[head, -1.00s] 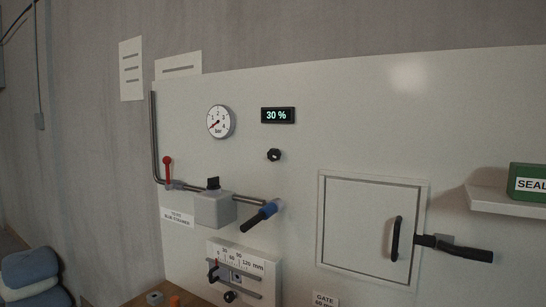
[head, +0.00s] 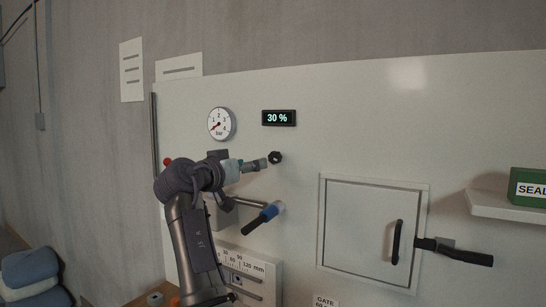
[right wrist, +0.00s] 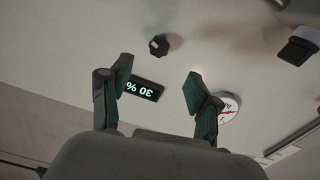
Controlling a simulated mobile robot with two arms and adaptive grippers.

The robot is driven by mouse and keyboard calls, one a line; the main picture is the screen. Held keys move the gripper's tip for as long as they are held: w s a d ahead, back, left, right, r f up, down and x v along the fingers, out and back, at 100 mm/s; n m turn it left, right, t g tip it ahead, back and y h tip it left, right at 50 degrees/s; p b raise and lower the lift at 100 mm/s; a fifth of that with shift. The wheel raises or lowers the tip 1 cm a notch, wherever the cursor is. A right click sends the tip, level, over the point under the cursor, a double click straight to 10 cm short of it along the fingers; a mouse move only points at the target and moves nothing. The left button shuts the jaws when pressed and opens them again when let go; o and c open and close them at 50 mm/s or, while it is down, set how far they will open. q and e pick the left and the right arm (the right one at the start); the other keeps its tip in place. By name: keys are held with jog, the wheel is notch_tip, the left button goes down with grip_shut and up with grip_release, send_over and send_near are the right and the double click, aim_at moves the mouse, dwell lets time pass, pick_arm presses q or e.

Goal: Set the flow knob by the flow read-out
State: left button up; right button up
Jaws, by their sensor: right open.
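The flow knob (head: 275,157) is a small black knob on the pale panel, below the flow read-out (head: 278,118), which shows 30 %. My right gripper (head: 258,164) is just left of the knob in the head view. In the right wrist view the knob (right wrist: 159,45) lies beyond the open fingers (right wrist: 159,78), with nothing held between them. The read-out (right wrist: 145,89) appears upside down there. My left gripper is not in view.
A round bar gauge (head: 220,123) is left of the read-out. A hatch door (head: 365,225) with a black handle and a shelf (head: 505,206) with a green box (head: 528,187) are to the right.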

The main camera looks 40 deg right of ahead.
aim_at(272, 159)
jog(key=p+x, duration=0.4)
jog(key=x, duration=0.6)
jog(key=shift+r, duration=0.2)
jog(key=shift+w+d+f+p, duration=0.1)
jog(key=shift+w+d+p, duration=0.05)
jog(key=shift+d+p, duration=0.15)
jog(key=shift+w+d+f+p, duration=0.1)
jog(key=shift+w+d+p, duration=0.05)
jog(key=shift+d, duration=0.25)
jog(key=shift+c, duration=0.3)
